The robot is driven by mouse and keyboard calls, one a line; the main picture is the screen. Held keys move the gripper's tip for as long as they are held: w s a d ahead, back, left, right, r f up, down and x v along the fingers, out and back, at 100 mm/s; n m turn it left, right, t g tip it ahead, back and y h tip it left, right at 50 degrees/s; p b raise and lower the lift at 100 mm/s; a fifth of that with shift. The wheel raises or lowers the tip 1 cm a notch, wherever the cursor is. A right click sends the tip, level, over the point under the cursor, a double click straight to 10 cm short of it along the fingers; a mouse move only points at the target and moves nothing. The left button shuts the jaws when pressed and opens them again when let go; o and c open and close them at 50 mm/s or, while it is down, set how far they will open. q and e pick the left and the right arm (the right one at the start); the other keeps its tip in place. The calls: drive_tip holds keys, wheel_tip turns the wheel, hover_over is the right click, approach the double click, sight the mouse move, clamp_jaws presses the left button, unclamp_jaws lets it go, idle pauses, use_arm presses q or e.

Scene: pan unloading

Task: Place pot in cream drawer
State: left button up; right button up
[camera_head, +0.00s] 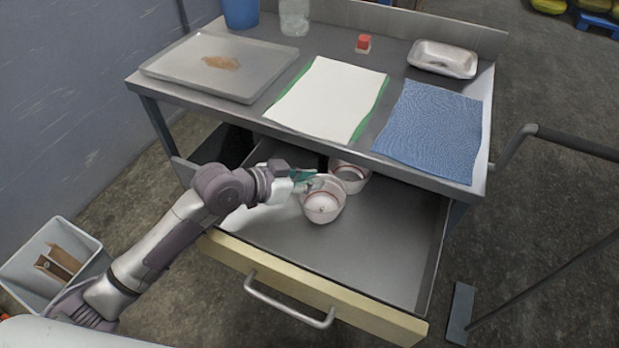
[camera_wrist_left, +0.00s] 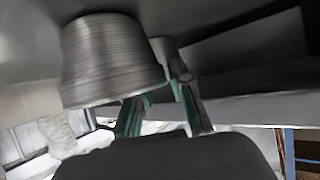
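The cream drawer (camera_head: 225,247) is pulled out under the metal table. Two pale pots with reddish rims stand upright in its left back part: a front pot (camera_head: 322,207) and a rear pot (camera_head: 352,181), partly hidden behind it. My left gripper (camera_head: 308,181) reaches in from the left at the front pot's rim. In the left wrist view a ribbed grey pot (camera_wrist_left: 105,60) fills the upper left, beside the green-padded fingertips (camera_wrist_left: 162,92). The fingertips are apart with a gap between them; whether they touch the rim is unclear. My right gripper is out of view.
The drawer's right half is bare. On the metal tabletop are a tray (camera_head: 180,62), a white cloth (camera_head: 328,98), a blue cloth (camera_head: 432,130), a metal dish (camera_head: 442,60) and a small red-topped block (camera_head: 363,43). A pale bin (camera_head: 80,235) stands at the left.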

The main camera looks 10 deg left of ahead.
use_arm(q)
drive_tip(key=shift+o, duration=0.4)
drive_tip(key=shift+s+a+r, duration=0.15)
drive_tip(key=shift+a, duration=0.05)
drive_tip(key=v, duration=1.1)
drive_tip(key=shift+a, duration=0.15)
drive_tip(key=shift+s+r, duration=0.1)
drive_tip(key=shift+r, duration=0.05)
idle(0.4)
drive_tip(key=shift+c, duration=0.3)
